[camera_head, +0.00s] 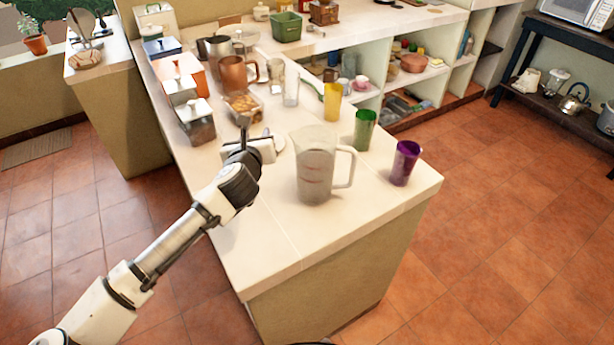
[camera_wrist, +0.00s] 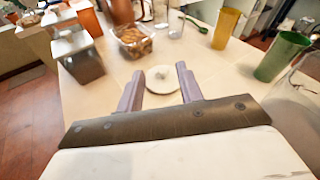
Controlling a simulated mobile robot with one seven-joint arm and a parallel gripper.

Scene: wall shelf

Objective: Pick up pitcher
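The pitcher (camera_head: 315,168) is clear, with a handle on its right side, and stands upright near the front of the counter. In the wrist view, part of the clear pitcher (camera_wrist: 297,108) shows at the right edge, cut off by the frame. My gripper (camera_head: 256,138) is above the counter, to the left of the pitcher and apart from it. In the wrist view, its two fingers (camera_wrist: 158,88) are spread apart with nothing between them. A small white dish (camera_wrist: 162,79) lies on the counter beyond the fingertips.
Green (camera_head: 364,130), yellow (camera_head: 332,102) and purple (camera_head: 405,163) cups stand behind and right of the pitcher. A container of brown food (camera_head: 243,107), a copper mug (camera_head: 233,74) and metal canisters (camera_head: 196,121) stand farther back. The counter's front corner (camera_head: 270,245) is bare.

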